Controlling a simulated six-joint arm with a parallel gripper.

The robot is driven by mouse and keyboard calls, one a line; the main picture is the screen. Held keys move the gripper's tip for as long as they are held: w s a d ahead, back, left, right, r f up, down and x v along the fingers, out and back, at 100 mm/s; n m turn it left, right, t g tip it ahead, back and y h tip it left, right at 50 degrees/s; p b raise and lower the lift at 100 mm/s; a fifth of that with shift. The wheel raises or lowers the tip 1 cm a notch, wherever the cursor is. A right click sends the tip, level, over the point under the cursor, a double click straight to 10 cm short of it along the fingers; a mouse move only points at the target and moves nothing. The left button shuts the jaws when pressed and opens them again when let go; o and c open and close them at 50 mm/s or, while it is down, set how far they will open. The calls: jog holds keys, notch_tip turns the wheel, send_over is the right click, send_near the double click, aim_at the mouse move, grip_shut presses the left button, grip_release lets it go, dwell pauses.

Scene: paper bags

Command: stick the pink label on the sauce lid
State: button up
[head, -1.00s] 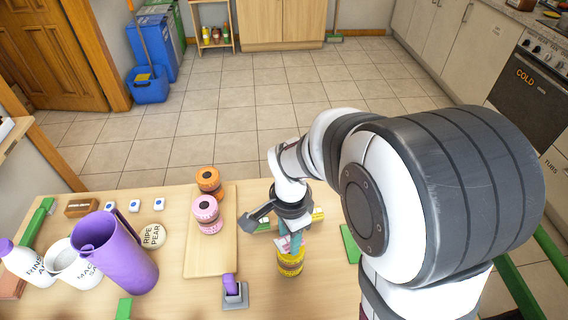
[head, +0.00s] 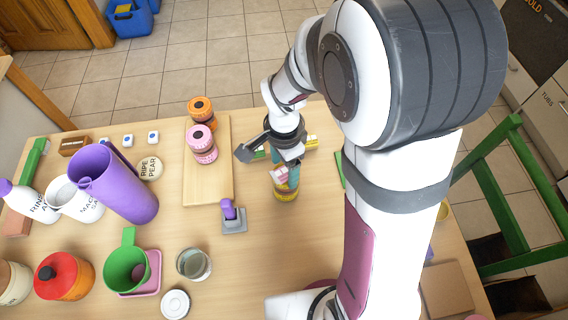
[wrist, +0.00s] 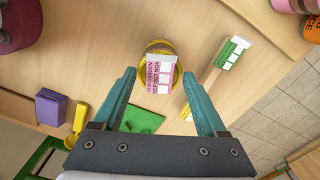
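A yellow jar (head: 287,194), which I take to be the sauce, stands on the table below my gripper. The pink label (wrist: 160,75), with dark print and white squares, lies across its round yellow-rimmed lid (wrist: 172,46) in the wrist view. It also shows in the head view (head: 279,174). I cannot tell whether it is pressed flat on the lid. My gripper (wrist: 160,73) has its two teal fingers apart, one on each side of the label, with gaps between.
A strip with a green label (wrist: 231,52) lies beside the jar. A purple stamp (head: 230,212) stands left of the jar, and pink (head: 201,139) and orange (head: 201,108) jars stand on a wooden board (head: 222,172). A purple pitcher (head: 122,190) is farther left.

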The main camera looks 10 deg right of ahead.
aim_at(284, 173)
notch_tip(284, 173, up, 16)
jog(key=s+d+f+n+y, duration=0.1)
jog(key=s+n, duration=0.3)
jog(key=s, duration=0.5)
jog(key=s+f+n, duration=0.3)
jog(key=s+n, duration=0.1)
jog(key=s, duration=0.5)
jog(key=shift+d+f+y, duration=0.15)
jog(key=shift+d+y, duration=0.2)
jog(key=shift+y, duration=0.05)
dwell(0.4)
